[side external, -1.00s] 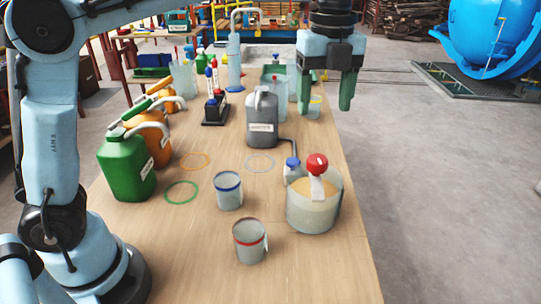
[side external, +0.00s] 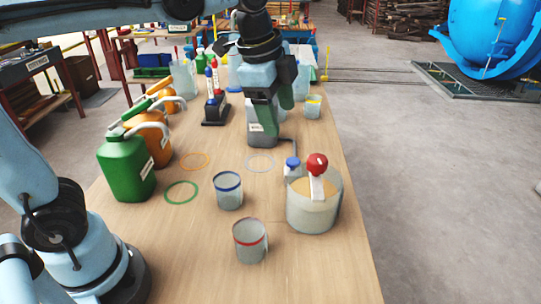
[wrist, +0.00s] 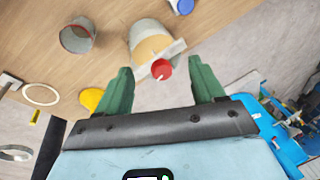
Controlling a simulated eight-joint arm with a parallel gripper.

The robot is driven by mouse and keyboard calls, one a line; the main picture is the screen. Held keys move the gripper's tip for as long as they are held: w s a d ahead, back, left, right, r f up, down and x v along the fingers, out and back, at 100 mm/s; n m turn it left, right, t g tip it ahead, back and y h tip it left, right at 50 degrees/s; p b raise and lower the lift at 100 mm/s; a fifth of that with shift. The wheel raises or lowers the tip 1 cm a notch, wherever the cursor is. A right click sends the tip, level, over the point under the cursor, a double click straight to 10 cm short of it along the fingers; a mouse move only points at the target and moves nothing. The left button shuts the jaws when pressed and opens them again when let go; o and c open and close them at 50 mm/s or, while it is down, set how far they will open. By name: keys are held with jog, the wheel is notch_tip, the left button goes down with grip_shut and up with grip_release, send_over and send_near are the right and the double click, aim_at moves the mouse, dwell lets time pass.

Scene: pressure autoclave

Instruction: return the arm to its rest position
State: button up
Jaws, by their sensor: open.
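My gripper (side external: 279,108) hangs over the middle of the table in the side external view, its two green fingers pointing down, in front of the grey jug (side external: 262,138), which it partly hides. In the wrist view my gripper (wrist: 160,85) has its green fingers wide apart with nothing between them. A large beaker of tan contents (wrist: 151,45) with a red-capped piece on it lies beyond the fingertips there; the same beaker (side external: 312,212) stands at the table's right side. I cannot tell the exact gap between fingers and jug.
A green jug (side external: 125,167) and an orange jug (side external: 153,137) stand at the left. A blue-rimmed beaker (side external: 229,193) and a red-rimmed beaker (side external: 250,243) stand at the front. Green (side external: 181,198), orange and white rings mark the wooden table (side external: 190,250). A blue autoclave (side external: 490,38) stands beyond at the right.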

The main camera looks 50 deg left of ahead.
jog(key=s+a+f+n+t, duration=0.4)
jog(key=s+f+n, duration=0.4)
jog(key=n, duration=0.5)
jog(key=shift+a+f+y, duration=0.3)
jog(key=shift+a+f, duration=0.3)
jog(key=shift+a, duration=0.25)
